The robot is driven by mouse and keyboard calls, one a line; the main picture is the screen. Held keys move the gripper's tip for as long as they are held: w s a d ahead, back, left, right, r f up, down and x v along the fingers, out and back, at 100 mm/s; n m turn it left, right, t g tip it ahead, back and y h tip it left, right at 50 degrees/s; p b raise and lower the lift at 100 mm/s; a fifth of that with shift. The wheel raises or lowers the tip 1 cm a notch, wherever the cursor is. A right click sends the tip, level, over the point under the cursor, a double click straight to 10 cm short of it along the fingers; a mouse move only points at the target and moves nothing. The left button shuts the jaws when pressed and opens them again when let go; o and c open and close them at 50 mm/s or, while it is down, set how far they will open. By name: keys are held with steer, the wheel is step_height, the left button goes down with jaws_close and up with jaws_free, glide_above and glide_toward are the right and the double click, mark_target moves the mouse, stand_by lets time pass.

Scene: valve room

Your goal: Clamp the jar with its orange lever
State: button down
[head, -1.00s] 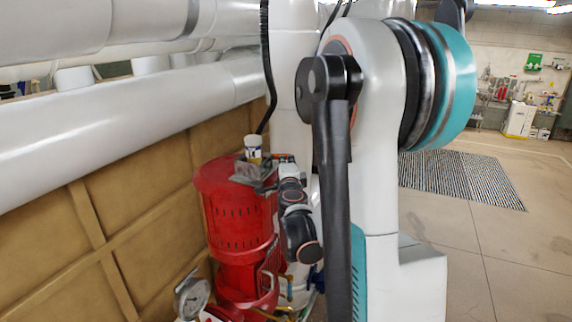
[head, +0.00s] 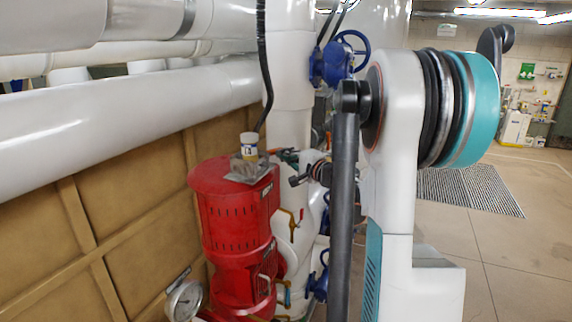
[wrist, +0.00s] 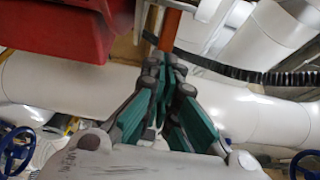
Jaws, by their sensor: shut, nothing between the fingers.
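The small jar (head: 249,151) with a pale lid stands upright on a grey metal fixture (head: 243,174) on top of the red motor housing. The orange lever (head: 273,152) shows as a small bit just right of the jar in the head view. In the wrist view, the orange lever (wrist: 170,30) is a bar just beyond my fingertips. My gripper (wrist: 172,70) has green finger pads and is shut and empty. In the head view my gripper (head: 287,155) is right of the fixture, close to the lever; contact cannot be told. The jar is not seen in the wrist view.
The red motor (head: 230,215) stands beside a tan panelled wall (head: 130,230). Large white pipes (head: 110,120) run above on the left. Blue valve wheels (head: 352,50) are behind. Open floor (head: 520,240) lies at right.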

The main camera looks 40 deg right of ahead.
steer(key=w+n+y, duration=0.1)
steer(key=y, duration=0.1)
steer(key=w+d+n+y+b, duration=0.1)
steer(key=n+y, duration=0.1)
steer(key=y, duration=0.1)
steer(key=w+n+y+b, duration=0.1)
steer(key=y, duration=0.1)
steer(key=shift+w+d+f+n+g, duration=0.1)
steer(key=shift+w+d+n+g, duration=0.05)
steer(key=shift+d+n+g, duration=0.2)
steer(key=shift+w+a+b, duration=0.15)
steer(key=shift+w+b, duration=0.2)
steer(key=shift+b, duration=0.05)
steer(key=shift+w, duration=0.15)
